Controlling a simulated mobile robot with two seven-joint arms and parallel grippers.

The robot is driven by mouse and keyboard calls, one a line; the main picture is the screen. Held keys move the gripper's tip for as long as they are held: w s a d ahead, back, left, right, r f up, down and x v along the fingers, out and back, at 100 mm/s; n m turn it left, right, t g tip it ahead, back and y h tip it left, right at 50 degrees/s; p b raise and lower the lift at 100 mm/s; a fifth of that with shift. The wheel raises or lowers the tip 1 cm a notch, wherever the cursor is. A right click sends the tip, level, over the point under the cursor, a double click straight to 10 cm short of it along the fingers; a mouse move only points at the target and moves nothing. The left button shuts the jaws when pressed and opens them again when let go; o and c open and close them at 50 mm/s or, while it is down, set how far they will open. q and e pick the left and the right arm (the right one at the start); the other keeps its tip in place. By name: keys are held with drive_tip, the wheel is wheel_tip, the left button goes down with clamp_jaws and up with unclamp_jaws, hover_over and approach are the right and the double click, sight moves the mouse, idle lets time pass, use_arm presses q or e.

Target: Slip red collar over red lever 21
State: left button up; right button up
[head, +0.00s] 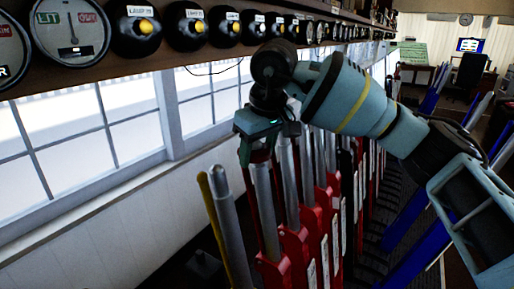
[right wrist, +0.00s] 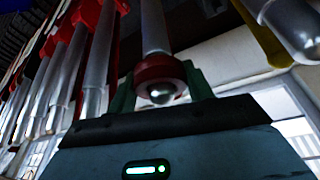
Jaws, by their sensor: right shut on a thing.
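The red collar (right wrist: 160,72) shows in the right wrist view between the two green fingers of my right gripper (right wrist: 158,88), which is shut on it. The rounded silver tip of a lever (right wrist: 152,25) shows inside the collar's ring, and its shaft runs on behind it. The collar appears to be around the very end of this lever. In the head view my right gripper (head: 257,152) points down over the top of a silver lever handle (head: 265,205) with a red lower part. The collar is not clear there. I cannot read the lever's number. My left gripper is not in view.
Several red levers (head: 318,225) stand close together to the right of the gripper. A silver handle (head: 228,210) and a yellow one (head: 211,205) stand just left. A shelf of round instruments (head: 136,30) runs above, with windows (head: 130,105) behind.

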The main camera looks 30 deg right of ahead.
drive_tip(key=o, duration=1.2)
drive_tip(key=shift+c, duration=0.2)
drive_tip(key=shift+p+v, duration=1.1)
drive_tip(key=shift+v, duration=1.8)
drive_tip(key=shift+p+v, duration=0.5)
drive_tip(key=shift+v, duration=1.15)
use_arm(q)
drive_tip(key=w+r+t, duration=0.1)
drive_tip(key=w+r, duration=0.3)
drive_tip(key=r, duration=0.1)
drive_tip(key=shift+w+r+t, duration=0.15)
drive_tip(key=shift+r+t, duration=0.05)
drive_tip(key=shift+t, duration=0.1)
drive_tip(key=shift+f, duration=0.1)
use_arm(e)
drive_tip(key=shift+w, duration=0.1)
